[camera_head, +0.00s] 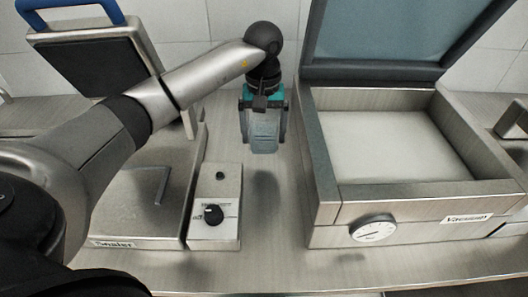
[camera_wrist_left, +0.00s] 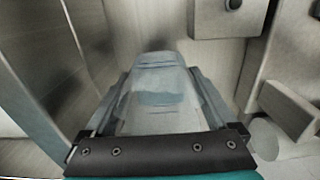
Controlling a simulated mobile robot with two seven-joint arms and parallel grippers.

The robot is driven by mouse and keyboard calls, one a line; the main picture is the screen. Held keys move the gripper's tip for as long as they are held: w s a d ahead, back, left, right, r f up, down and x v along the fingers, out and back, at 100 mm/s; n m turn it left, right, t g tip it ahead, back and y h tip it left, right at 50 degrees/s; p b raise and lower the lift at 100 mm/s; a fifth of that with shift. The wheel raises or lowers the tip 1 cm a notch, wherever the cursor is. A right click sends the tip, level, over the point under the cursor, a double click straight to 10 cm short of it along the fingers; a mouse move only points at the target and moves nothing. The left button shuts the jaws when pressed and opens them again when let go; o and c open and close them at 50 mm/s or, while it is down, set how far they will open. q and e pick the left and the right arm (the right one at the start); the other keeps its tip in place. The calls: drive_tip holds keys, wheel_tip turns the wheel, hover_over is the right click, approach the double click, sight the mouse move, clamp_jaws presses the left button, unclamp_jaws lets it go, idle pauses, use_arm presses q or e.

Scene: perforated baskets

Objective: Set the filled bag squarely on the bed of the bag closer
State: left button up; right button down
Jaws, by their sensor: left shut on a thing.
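My left gripper (camera_head: 264,138) points down above the counter and is shut on a translucent blue-grey bag (camera_head: 264,124). The bag hangs between the fingers, clear of the counter. In the left wrist view the bag (camera_wrist_left: 158,95) lies between both fingers; its contents are hard to make out. The bag closer, labelled Sealer (camera_head: 113,244), is at the left. Its hinged lid (camera_head: 95,60) is raised, with a blue handle on top. Its flat metal bed (camera_head: 130,205) shows partly behind my arm. The gripper is to the right of this bed. My right gripper is not in view.
A control box (camera_head: 214,207) with a black knob stands beside the sealer's right side. An open chamber labelled Vacuum (camera_head: 467,219), with a gauge (camera_head: 373,229), fills the right. A strip of bare counter (camera_head: 275,225) lies between them. Tiled wall is behind.

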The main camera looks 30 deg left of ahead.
use_arm(q)
hover_over(264, 164)
drive_tip(key=shift+f, duration=2.9)
drive_tip(key=shift+s+f+b, duration=0.1)
drive_tip(key=shift+b, duration=0.25)
drive_tip(key=o, duration=1.2)
drive_tip(key=shift+f, duration=0.15)
drive_tip(key=shift+o, duration=0.6)
